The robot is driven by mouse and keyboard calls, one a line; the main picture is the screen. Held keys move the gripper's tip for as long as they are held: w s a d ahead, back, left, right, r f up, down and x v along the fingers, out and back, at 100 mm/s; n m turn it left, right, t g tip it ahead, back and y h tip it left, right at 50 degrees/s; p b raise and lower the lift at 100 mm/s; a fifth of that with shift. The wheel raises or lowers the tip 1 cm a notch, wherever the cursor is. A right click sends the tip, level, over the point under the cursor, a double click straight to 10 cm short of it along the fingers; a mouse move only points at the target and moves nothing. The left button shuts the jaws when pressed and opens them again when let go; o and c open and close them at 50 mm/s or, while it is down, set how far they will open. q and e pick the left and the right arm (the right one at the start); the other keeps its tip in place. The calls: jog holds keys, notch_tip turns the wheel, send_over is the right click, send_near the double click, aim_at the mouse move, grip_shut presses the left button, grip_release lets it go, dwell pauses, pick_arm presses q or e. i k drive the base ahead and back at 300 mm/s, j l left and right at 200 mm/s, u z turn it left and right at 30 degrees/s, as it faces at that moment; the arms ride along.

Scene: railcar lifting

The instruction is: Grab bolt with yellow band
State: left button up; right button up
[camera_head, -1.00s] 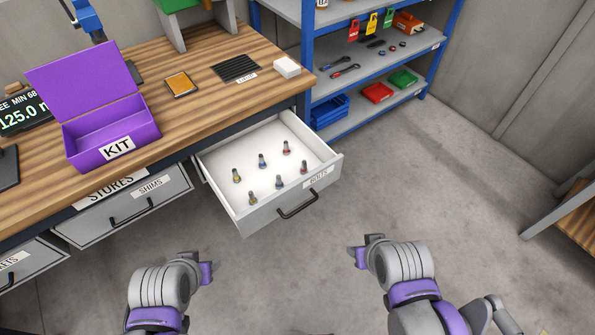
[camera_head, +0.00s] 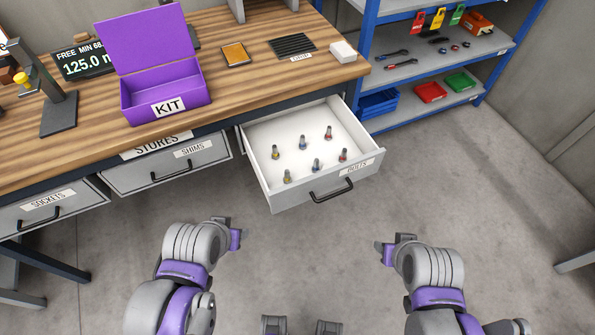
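The open bolts drawer (camera_head: 262,180) holds several small upright bolts. Two have yellow bands: the rear yellow-band bolt (camera_head: 275,152) and the front yellow-band bolt (camera_head: 287,176), both on the drawer's left side. Blue-band bolts (camera_head: 316,165) stand in the middle and red-band bolts (camera_head: 343,154) at the right. My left gripper (camera_head: 231,231) is in front of the drawer, to its lower left. My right gripper (camera_head: 391,249) is in front of it, to its lower right. Both are apart from the bolts. Their finger openings cannot be made out.
A purple open kit box (camera_head: 135,112) stands on the workbench (camera_head: 225,85) behind the drawer. The closed shims drawer (camera_head: 165,165) is at left. A blue shelf rack (camera_head: 425,85) stands at right. The floor (camera_head: 310,250) before the drawer is clear.

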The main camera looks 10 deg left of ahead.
aim_at(288, 180)
jog(key=l+u, duration=0.15)
jog(key=u, duration=0.95)
jog(key=l+u, duration=0.45)
jog(key=k+l+u, duration=0.1)
jog(key=l+u, duration=0.3)
jog(key=l, duration=0.2)
jog(key=k+l, duration=0.1)
jog(key=l, duration=0.25)
jog(key=l+u, duration=0.1)
jog(key=l, duration=0.2)
jog(key=k+l+u, duration=0.1)
jog(key=l, duration=0.25)
jog(key=i+j, duration=0.2)
jog(key=j, duration=0.15)
